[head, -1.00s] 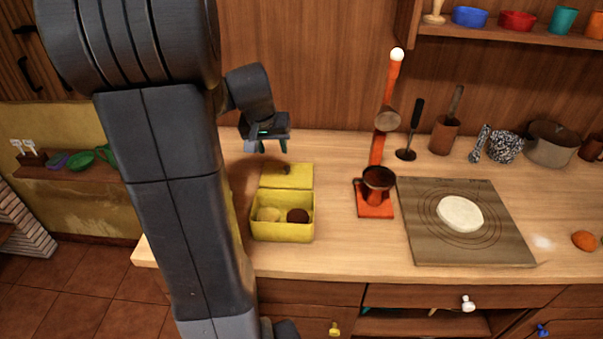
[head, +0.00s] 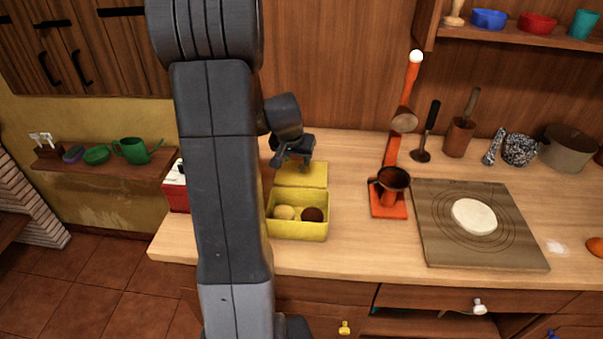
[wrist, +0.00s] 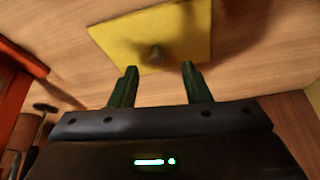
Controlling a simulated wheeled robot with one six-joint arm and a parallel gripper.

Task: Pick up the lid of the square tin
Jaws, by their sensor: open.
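The square tin (head: 297,230) is yellow and open on the counter, with a pale round thing and a dark round thing inside. Its yellow lid (head: 309,179) lies flat on the counter just behind it. My gripper (head: 292,163) is above the lid's back part in the head view.
An orange stand with a dark cup (head: 392,180) is right of the tin. A wooden board (head: 440,250) with dough (head: 474,216) lies further right. A red-and-white box (head: 175,196) is partly hidden behind my arm on the left.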

